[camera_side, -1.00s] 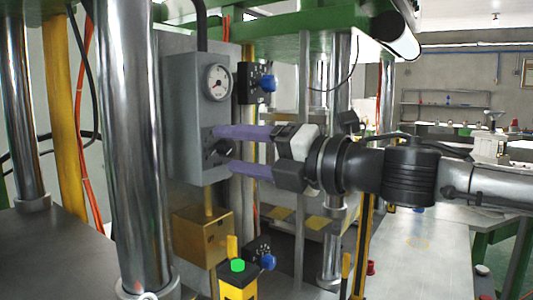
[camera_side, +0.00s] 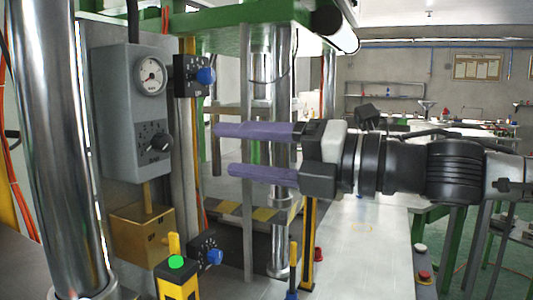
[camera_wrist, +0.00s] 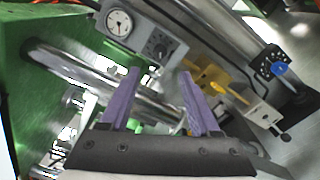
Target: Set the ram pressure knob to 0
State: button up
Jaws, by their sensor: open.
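A grey control box (camera_side: 108,105) carries a round white dial gauge (camera_side: 150,75) and, below it, a black knob (camera_side: 158,141) on a dark scale plate. The plate's lettering is too small to read, so I cannot tell the setting or confirm that this is the ram pressure knob. In the wrist view the black knob (camera_wrist: 160,50) shows beyond my fingertips, with the gauge (camera_wrist: 119,23) to its upper left. My gripper (camera_side: 225,150) has two purple fingers, open and empty, to the right of the knob and apart from it. It also shows in the wrist view (camera_wrist: 160,73).
Two blue knobs on black plates, an upper one (camera_side: 205,75) and a lower one (camera_side: 214,257), stand near the box. A brass block (camera_side: 140,235), a yellow box with a green button (camera_side: 176,262) and a steel column (camera_side: 60,150) surround it.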

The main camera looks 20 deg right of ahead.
jog(key=v, duration=0.3)
dwell(0.5)
jog(key=w+d+r+m+t+h, duration=0.1)
jog(key=d+r+m+t+h, duration=0.15)
jog(key=d, duration=0.55)
jog(key=w+d+r+m+t+h, duration=0.1)
jog(key=d+m+t+h, duration=0.15)
jog(key=d, duration=0.55)
jog(key=s+d+f+m+g+h, duration=0.1)
jog(key=s+d+f+m+h, duration=0.2)
jog(key=d+m, duration=0.35)
jog(key=s+d+f+m+g+h, duration=0.1)
jog(key=d+f+m+h, duration=0.35)
jog(key=d, duration=0.35)
jog(key=s+d+f+m+g+h, duration=0.1)
jog(key=s+d+f+m+g, duration=0.1)
jog(key=s+d+f+m, duration=0.3)
jog(key=s+d+f+m+g+h, duration=0.1)
jog(key=s+d+f+m+g, duration=0.1)
jog(key=s+f+m, duration=0.35)
jog(key=s+a+f+m+g+y, duration=0.1)
jog(key=s+f+m+g, duration=0.2)
jog(key=f, duration=0.4)
jog(key=s+a+f+m+g, duration=0.1)
jog(key=s+f+m+g, duration=0.2)
jog(key=s+f, duration=0.3)
jog(key=shift+s+a+f+y, duration=0.15)
jog(key=shift+s+f+y, duration=0.2)
jog(key=shift+f, duration=0.55)
